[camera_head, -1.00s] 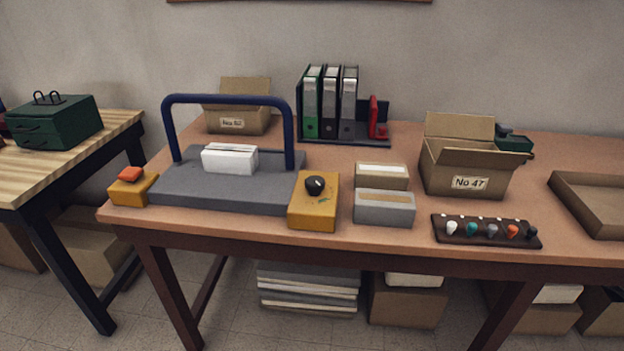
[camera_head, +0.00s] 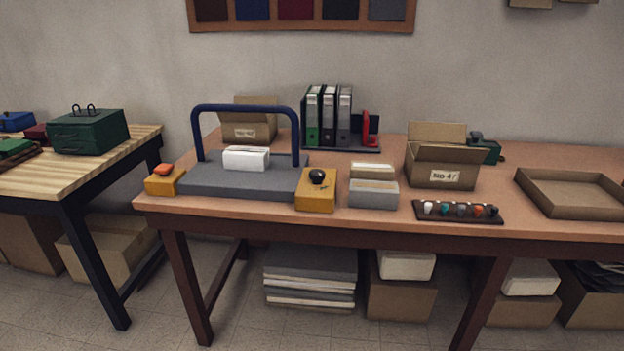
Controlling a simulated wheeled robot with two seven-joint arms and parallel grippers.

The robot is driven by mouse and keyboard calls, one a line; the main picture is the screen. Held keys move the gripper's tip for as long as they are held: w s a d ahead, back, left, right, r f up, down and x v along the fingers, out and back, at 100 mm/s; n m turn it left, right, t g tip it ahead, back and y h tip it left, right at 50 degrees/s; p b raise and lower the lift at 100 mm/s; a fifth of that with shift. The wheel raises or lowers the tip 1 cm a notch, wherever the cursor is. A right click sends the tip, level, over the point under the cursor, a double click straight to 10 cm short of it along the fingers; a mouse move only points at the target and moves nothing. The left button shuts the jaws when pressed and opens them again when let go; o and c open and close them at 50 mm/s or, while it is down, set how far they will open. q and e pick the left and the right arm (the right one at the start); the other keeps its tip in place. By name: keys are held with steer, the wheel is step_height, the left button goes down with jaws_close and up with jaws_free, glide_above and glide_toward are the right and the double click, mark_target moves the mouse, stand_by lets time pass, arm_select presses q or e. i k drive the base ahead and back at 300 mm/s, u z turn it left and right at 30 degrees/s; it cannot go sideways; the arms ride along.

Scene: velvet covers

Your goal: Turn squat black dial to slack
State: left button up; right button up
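The squat black dial (camera_head: 317,176) sits on top of a yellow box (camera_head: 316,197) near the front edge of the table. A small light mark shows on the dial, but its setting is too small to read. The yellow box stands at the right front corner of a grey machine base (camera_head: 232,182) with a dark blue arched frame (camera_head: 246,108). A white block (camera_head: 246,158) sits on the base under the arch. A second yellow box with an orange button (camera_head: 164,170) stands at the base's left. Neither of my grippers is in view.
Two small boxes (camera_head: 373,195) stand right of the dial. A strip of coloured knobs (camera_head: 457,211), an open carton marked No 47 (camera_head: 441,178) and a shallow tray (camera_head: 572,192) lie further right. Binders (camera_head: 328,116) stand behind. A wooden table (camera_head: 85,177) is at left.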

mark_target(317, 176)
steer(key=u, duration=0.3)
steer(key=i, duration=1.4)
steer(key=z, duration=0.45)
